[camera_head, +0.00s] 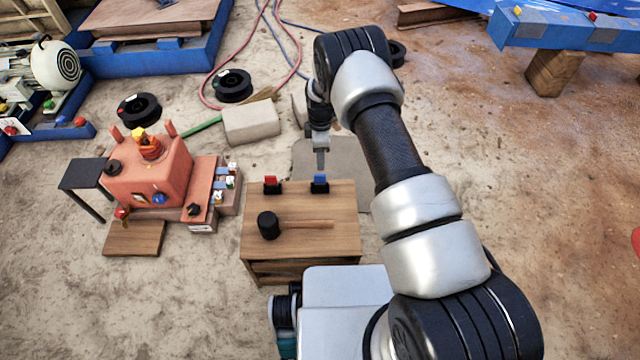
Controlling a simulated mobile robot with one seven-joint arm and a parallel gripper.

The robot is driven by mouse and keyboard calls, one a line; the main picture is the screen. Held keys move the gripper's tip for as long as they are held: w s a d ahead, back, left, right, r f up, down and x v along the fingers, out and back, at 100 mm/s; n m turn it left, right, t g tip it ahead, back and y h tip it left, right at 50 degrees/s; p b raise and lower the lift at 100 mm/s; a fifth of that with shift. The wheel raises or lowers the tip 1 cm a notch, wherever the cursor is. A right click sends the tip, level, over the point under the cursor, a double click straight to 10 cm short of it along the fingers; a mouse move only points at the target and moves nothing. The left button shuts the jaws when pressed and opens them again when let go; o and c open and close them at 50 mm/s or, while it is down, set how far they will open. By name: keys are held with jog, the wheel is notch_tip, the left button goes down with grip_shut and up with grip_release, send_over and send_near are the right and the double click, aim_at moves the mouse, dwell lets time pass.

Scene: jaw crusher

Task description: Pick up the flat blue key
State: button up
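A blue key-like piece (320,180) stands in a small black holder at the back edge of a wooden table (345,242). A red piece (271,181) stands in a similar black holder to its left. My gripper (320,160) points down just above and behind the blue piece. Its fingers show as one narrow grey strip, so I cannot tell whether they are apart. I cannot tell whether the fingertips touch the blue piece.
A black-headed mallet (268,225) with a wooden handle lies on the table in front of the holders. A reddish machine (150,175) with small coloured parts stands to the left. A pale block (251,124) and black spools (233,86) lie behind.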

aim_at(320, 175)
notch_tip(320, 175, down, 11)
jog(key=b, duration=0.2)
jog(key=shift+a+f+b, duration=0.1)
jog(key=shift+f+b, duration=0.05)
jog(key=shift+b, duration=0.25)
grip_shut()
